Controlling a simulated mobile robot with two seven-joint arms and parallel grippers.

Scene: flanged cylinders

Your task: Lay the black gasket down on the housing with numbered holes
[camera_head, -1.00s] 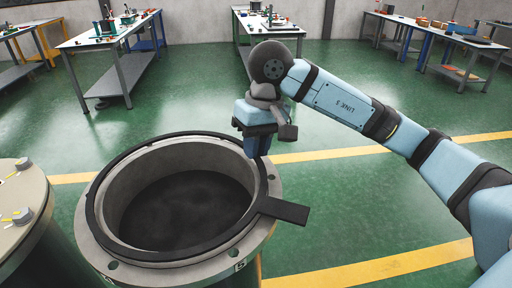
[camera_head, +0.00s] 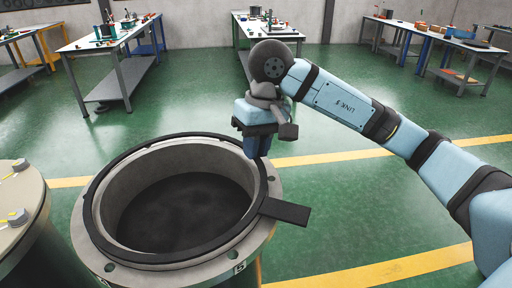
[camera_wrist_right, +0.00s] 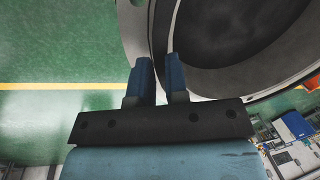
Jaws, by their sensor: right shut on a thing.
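The black gasket (camera_head: 284,211) is a flat ring with a rectangular tab, which points right and sticks out past the housing. The pale round housing (camera_head: 250,244) stands open at front left, with holes in its flange and a number mark at its front. The ring lies around the housing's mouth, roughly level; whether it touches the flange all round I cannot tell. My right gripper (camera_head: 257,152) is at the far right of the ring. In the right wrist view its blue fingers (camera_wrist_right: 160,78) are shut on the ring's band. My left gripper is not in view.
Another round housing (camera_head: 20,200) with a cover and yellow-marked bolts stands at the left edge. Green floor with yellow lines is free to the right. Work tables (camera_head: 118,42) stand far back along the wall.

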